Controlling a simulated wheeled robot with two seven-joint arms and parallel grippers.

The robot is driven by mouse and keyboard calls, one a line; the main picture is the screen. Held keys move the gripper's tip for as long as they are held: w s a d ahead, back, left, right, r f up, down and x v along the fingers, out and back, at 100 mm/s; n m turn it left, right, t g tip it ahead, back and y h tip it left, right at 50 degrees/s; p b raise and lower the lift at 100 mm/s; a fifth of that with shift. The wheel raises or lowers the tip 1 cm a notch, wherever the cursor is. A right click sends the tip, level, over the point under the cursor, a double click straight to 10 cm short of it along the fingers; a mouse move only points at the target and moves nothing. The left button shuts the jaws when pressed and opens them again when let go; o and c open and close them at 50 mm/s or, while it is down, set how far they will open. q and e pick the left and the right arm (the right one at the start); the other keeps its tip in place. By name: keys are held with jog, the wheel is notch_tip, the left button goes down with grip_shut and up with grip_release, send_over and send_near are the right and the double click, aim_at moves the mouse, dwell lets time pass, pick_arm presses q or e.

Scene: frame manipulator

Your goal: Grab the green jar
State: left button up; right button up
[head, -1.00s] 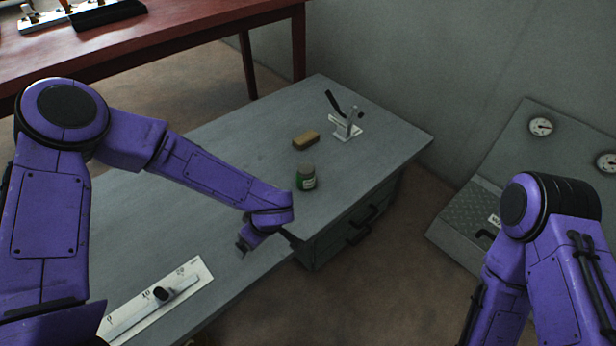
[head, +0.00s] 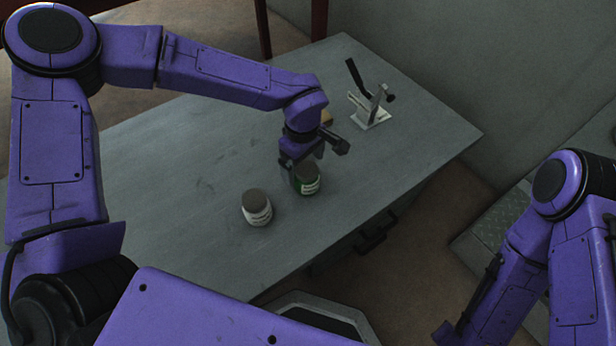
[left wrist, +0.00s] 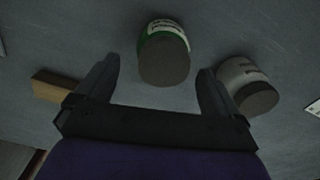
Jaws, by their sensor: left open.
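The green jar (head: 307,180) stands upright on the grey desk, with a dark lid and a white label. In the head view my left gripper (head: 313,157) hangs just above and behind it, partly covering its top. In the left wrist view the green jar (left wrist: 165,52) shows between the two open fingers (left wrist: 158,68), around the level of their tips. The gripper is open and holds nothing; I cannot tell whether a finger touches the jar. My right arm shows at the right, but its gripper is out of view.
A white jar (head: 257,208) stands close to the left of the green one, and near one finger in the wrist view (left wrist: 247,85). A brown block (left wrist: 56,86) lies on the other side. A lever device (head: 370,110) stands farther back on the desk (head: 200,180).

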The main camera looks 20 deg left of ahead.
pick_arm(q)
jog(key=f, duration=0.2)
jog(key=f+b, duration=0.1)
jog(key=f, duration=0.1)
jog(key=f+b, duration=0.1)
jog(key=shift+s+d+f, duration=0.2)
jog(key=shift+d+f, duration=0.1)
jog(key=shift+f, duration=0.1)
jog(key=shift+r, duration=0.1)
jog(key=shift+c, duration=0.9)
jog(key=c, duration=1)
jog(key=shift+r, duration=0.1)
jog(key=shift+c, duration=0.2)
